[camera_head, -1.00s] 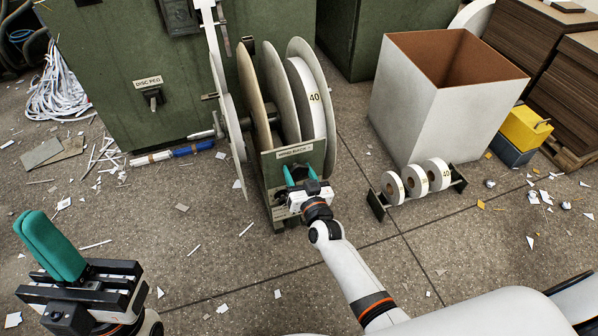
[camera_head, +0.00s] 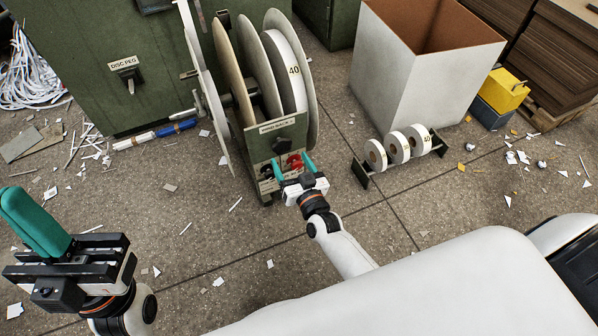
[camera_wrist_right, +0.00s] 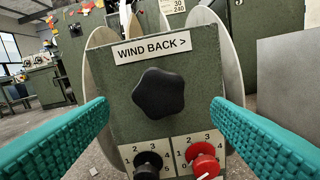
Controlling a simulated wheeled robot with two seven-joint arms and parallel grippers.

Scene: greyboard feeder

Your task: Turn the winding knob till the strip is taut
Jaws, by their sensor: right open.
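The winding knob is a black lobed knob (camera_wrist_right: 158,93) under a "WIND BACK >" label in the right wrist view. It also shows on the green panel in the head view (camera_head: 284,146). My right gripper (camera_head: 294,168) is open, its teal fingers in front of the panel and apart from the knob. In the wrist view its fingers (camera_wrist_right: 160,135) stand left and right of the knob with nothing between them. The white strip reel marked 40 (camera_head: 290,72) sits between discs behind the panel. I cannot tell the strip's tension. My left gripper (camera_head: 30,225) is at lower left; its fingers overlap.
Below the knob are a black dial (camera_wrist_right: 148,162) and a red dial (camera_wrist_right: 202,158). A small rack of white rolls (camera_head: 400,148) and a white bin (camera_head: 415,85) stand to the right. Paper scraps litter the floor.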

